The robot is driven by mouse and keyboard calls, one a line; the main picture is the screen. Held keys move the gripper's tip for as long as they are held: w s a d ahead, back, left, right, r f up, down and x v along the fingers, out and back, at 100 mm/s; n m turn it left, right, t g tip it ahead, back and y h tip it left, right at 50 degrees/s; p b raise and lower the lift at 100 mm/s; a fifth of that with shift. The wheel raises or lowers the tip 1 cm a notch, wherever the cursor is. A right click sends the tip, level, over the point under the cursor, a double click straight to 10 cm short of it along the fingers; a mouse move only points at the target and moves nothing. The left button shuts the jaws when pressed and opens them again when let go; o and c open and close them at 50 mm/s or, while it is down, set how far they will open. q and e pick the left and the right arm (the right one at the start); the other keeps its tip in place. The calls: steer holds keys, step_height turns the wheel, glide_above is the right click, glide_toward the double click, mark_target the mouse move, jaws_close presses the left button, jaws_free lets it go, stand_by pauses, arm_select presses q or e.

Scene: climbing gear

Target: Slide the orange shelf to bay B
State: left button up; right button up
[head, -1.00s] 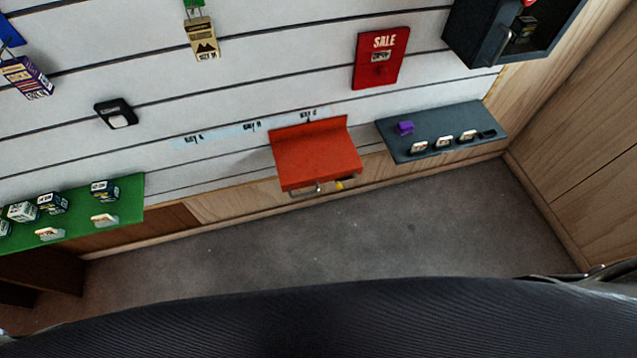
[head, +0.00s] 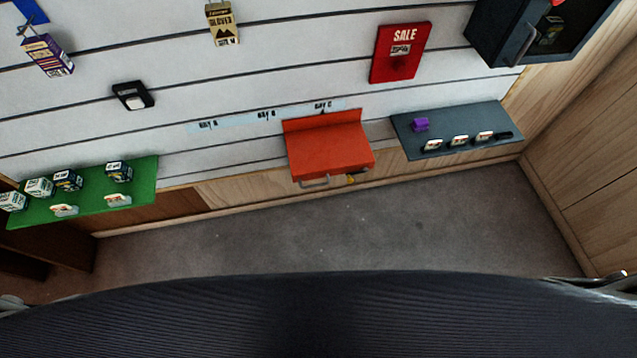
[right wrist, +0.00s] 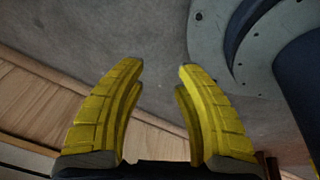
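The orange shelf (head: 328,148) hangs on the slatted wall in the middle of the head view, below the rightmost of the bay labels. A metal handle (head: 315,182) and a small yellow part (head: 351,180) sit at its front edge. My left gripper is in no view.
A green shelf (head: 90,214) with several small boxes is at the left. A grey shelf (head: 470,145) with a purple item is close to the right of the orange shelf. A red sale sign (head: 400,66) and dark cabinet (head: 495,40) are above right. The floor (head: 330,235) is clear.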

steer(key=w+a+r+n+t, duration=0.1)
steer(key=w+a+r+n, duration=0.2)
steer(key=w, duration=0.3)
steer(key=w+a+r+n+t, duration=0.1)
steer(key=w+a+r+n, duration=0.15)
steer(key=w, duration=0.25)
steer(key=n+t+y, duration=0.2)
steer(key=n+t, duration=0.5)
steer(key=t, duration=0.3)
glide_toward(316, 185)
steer(key=x, duration=1)
steer(key=shift+w+f, duration=0.1)
steer(key=shift+f, duration=0.2)
jaws_close()
